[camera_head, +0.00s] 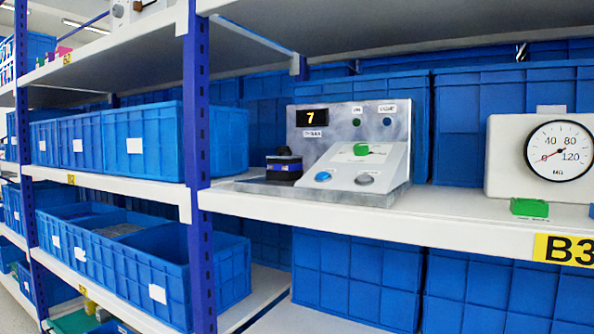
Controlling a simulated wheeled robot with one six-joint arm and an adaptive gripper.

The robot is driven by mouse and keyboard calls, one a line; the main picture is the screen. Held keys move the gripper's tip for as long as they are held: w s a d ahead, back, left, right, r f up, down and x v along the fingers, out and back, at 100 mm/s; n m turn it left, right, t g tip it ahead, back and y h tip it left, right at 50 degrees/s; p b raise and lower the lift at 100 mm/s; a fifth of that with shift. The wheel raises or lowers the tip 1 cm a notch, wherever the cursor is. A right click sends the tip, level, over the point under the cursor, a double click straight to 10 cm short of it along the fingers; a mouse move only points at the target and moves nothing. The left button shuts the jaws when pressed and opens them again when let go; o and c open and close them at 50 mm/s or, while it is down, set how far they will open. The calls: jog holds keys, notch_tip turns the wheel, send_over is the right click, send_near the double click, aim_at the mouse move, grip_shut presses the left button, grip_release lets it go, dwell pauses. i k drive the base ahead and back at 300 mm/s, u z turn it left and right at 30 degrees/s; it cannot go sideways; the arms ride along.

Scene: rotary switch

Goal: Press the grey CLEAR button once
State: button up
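The grey button (364,180) is at the lower right of a sloped white console (393,160) on the shelf. A blue button (322,176) is to its left on the same slope. A green knob (361,149) is above them. Any lettering by the buttons is too small to read. Behind the console stands a grey metal panel (343,135) with a dark display (312,117) showing a yellow 7. My gripper is not in view.
A black and blue device (284,166) sits left of the console. A blue upright post (196,120) stands further left. A white gauge box (507,150) and a green block (529,207) are at the right. The shelf front between console and gauge is clear (450,202).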

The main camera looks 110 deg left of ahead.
aim_at(365, 178)
jog(key=u, duration=3.3)
